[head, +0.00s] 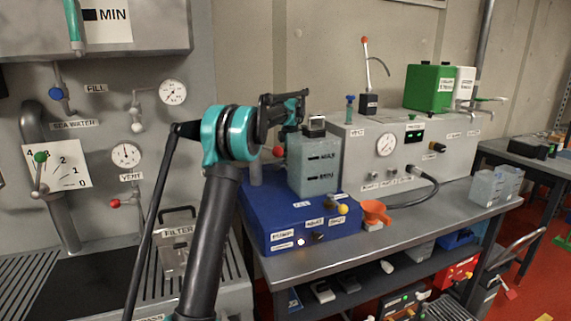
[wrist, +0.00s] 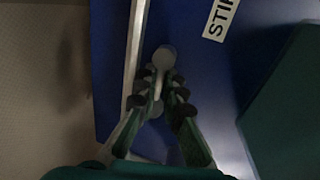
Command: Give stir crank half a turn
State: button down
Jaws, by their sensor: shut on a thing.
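My gripper (wrist: 163,85) is shut on the stir crank's pale grip (wrist: 164,58), which shows between and just past the fingertips in the wrist view. A pale bar (wrist: 134,50) runs beside the fingers on the left; I cannot tell how it joins the grip. Beneath is a blue surface with a label (wrist: 220,17) that reads "STI" and is cut off by the frame.
A grey panel box (head: 455,150) with a gauge stands behind. A wall panel (head: 100,95) with gauges and valves is at left.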

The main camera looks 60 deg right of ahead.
jog(key=c, duration=1.6)
grip_release()
jog(key=shift+r, duration=0.1)
jog(key=r, duration=0.4)
jog(key=s+a+r, duration=0.1)
jog(key=r, duration=0.2)
jog(key=s+r, duration=0.1)
jog(key=r, duration=0.3)
jog(key=shift+a+r, duration=0.15)
jog(key=shift+r, duration=0.15)
